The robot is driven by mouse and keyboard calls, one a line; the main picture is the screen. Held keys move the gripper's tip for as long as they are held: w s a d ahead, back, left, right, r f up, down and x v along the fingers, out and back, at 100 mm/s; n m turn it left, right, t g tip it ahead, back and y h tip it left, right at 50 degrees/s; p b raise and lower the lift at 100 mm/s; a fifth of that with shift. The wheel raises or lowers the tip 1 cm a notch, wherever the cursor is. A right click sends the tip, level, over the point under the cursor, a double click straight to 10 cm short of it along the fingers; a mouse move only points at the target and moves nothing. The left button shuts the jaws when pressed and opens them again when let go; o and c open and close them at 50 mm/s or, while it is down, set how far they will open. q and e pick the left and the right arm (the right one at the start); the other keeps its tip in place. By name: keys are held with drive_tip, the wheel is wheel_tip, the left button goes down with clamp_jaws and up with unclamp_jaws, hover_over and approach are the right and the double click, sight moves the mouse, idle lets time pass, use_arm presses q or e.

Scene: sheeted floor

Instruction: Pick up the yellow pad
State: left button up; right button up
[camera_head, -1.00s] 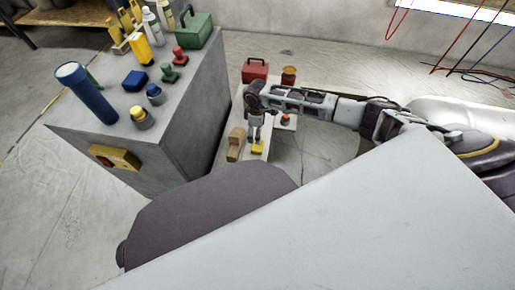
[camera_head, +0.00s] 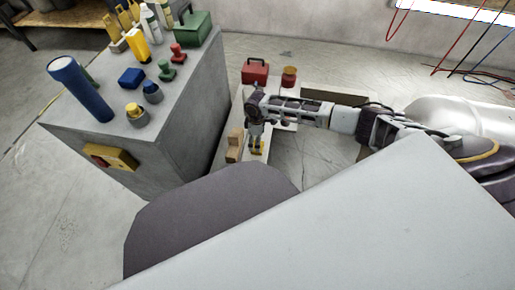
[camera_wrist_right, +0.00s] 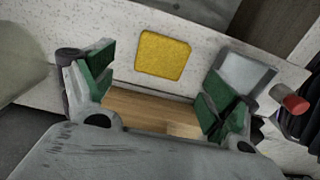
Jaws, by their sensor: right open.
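The yellow pad (camera_wrist_right: 162,55) lies flat on a pale speckled surface in the right wrist view, just beyond the gap between the fingertips. My right gripper (camera_wrist_right: 154,85) is open, with its green-lined fingers wide apart and nothing held between them. In the head view my right gripper (camera_head: 256,144) points down at the pad, which is partly hidden behind the fingers. I cannot tell whether the fingers touch the surface. My left gripper is not in view.
A wooden block (camera_head: 234,146) stands just left of the right gripper, and wood (camera_wrist_right: 150,105) shows below the fingers in the wrist view. A red toolbox (camera_head: 255,72) stands behind. A grey cabinet (camera_head: 120,160) with several items rises at the left.

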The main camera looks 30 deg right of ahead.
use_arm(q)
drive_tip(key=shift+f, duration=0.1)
use_arm(e)
drive_tip(key=shift+f, duration=0.2)
drive_tip(key=shift+s+d+f+b, duration=0.15)
drive_tip(key=shift+f+b, duration=1.05)
drive_tip(key=shift+f, duration=0.25)
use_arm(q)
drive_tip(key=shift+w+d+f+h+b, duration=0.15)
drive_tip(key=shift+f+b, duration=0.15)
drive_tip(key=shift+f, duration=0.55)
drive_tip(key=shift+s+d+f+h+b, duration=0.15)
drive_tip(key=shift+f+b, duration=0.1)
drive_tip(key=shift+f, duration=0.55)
use_arm(e)
drive_tip(key=shift+f, duration=1)
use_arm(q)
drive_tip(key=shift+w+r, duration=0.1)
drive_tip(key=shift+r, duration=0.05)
use_arm(e)
drive_tip(key=shift+c, duration=0.9)
drive_tip(key=c, duration=0.9)
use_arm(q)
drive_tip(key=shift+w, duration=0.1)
use_arm(e)
drive_tip(key=shift+r, duration=0.1)
